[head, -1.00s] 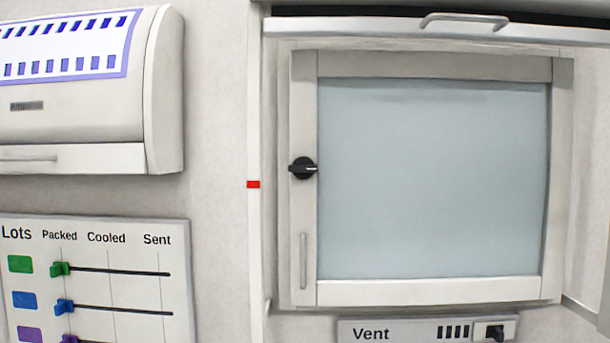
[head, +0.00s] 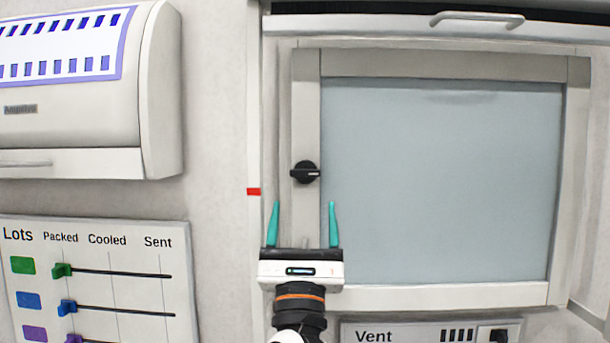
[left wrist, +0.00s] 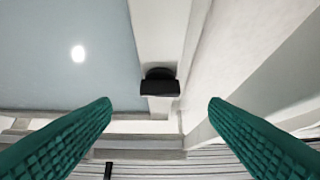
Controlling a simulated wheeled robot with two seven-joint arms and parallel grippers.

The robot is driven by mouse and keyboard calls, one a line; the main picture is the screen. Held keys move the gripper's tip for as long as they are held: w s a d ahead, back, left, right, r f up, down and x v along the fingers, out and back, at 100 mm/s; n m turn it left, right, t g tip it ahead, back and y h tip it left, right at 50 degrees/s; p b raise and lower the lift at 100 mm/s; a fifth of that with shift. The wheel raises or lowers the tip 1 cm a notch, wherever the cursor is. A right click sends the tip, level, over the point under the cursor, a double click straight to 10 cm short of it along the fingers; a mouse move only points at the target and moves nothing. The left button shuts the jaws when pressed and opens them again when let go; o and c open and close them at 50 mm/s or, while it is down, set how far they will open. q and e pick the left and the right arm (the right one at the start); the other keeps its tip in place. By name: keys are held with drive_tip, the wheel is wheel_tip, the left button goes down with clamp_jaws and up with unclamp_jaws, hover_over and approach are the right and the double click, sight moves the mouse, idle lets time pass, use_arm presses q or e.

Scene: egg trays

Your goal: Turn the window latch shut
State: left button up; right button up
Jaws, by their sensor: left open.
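The window latch (head: 305,172) is a black round knob with a bar lying level, on the left side of the pale window frame (head: 306,115). The frosted window pane (head: 440,180) lies to its right. My left gripper (head: 304,203) is open and empty, with teal fingers pointing up below the latch. In the left wrist view the latch (left wrist: 160,82) shows between and beyond the open fingers (left wrist: 160,104), apart from them. My right gripper is in neither current view.
A Vent panel (head: 420,332) with a black switch sits below the window. A Lots board (head: 130,240) with coloured sliders and a white wall unit (head: 160,100) are at left. A rail with a handle (head: 476,20) runs above. The wall between is clear.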

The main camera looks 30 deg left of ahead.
sight(305, 177)
use_arm(q)
drive_tip(key=p+x, duration=0.2)
drive_tip(key=x, duration=0.4)
drive_tip(key=shift+w+a+r, duration=0.2)
drive_tip(key=shift+w, duration=0.05)
drive_tip(key=c, duration=1)
drive_tip(key=shift+n, duration=0.3)
